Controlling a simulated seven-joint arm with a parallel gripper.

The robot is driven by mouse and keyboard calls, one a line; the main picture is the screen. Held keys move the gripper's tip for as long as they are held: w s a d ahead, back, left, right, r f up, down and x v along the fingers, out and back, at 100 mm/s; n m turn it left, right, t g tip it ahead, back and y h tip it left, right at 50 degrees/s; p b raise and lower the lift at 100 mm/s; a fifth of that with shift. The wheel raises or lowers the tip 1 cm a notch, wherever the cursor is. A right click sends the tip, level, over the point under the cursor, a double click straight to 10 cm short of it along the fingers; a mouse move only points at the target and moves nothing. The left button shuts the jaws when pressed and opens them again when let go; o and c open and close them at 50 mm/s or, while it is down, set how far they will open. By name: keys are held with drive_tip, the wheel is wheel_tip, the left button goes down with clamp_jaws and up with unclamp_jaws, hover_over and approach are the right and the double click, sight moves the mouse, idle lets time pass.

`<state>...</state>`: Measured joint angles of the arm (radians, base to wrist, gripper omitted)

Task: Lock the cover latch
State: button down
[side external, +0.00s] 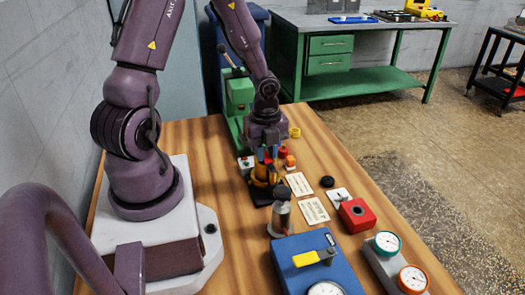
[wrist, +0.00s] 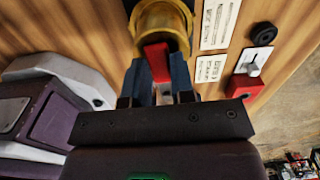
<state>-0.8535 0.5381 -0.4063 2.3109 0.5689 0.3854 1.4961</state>
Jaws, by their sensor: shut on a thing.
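My gripper (side external: 267,157) points down over a yellow-orange cylinder (side external: 259,176) on a dark base near the middle of the wooden table. In the wrist view my gripper (wrist: 158,65) is shut on a red latch piece (wrist: 156,60), a flat bar between the two blue-grey fingers. The bar stands at the near side of the open-looking yellow cylinder (wrist: 165,18). Whether the latch is locked cannot be told.
A grey cylinder (side external: 281,215) stands close in front. A blue box (side external: 290,272) with a yellow handle, a red box (side external: 357,215) and two dial gauges (side external: 386,243) lie nearer and right. Labels (side external: 313,211) lie flat. A green machine (side external: 238,92) stands behind.

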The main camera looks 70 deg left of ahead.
sight(267, 156)
drive_tip(key=shift+w+m, duration=0.15)
drive_tip(key=shift+m, duration=0.15)
idle(0.4)
drive_tip(key=c, duration=1)
unclamp_jaws()
drive_tip(key=shift+o, duration=0.2)
drive_tip(key=shift+r, duration=0.1)
wheel_tip(267, 156, up, 13)
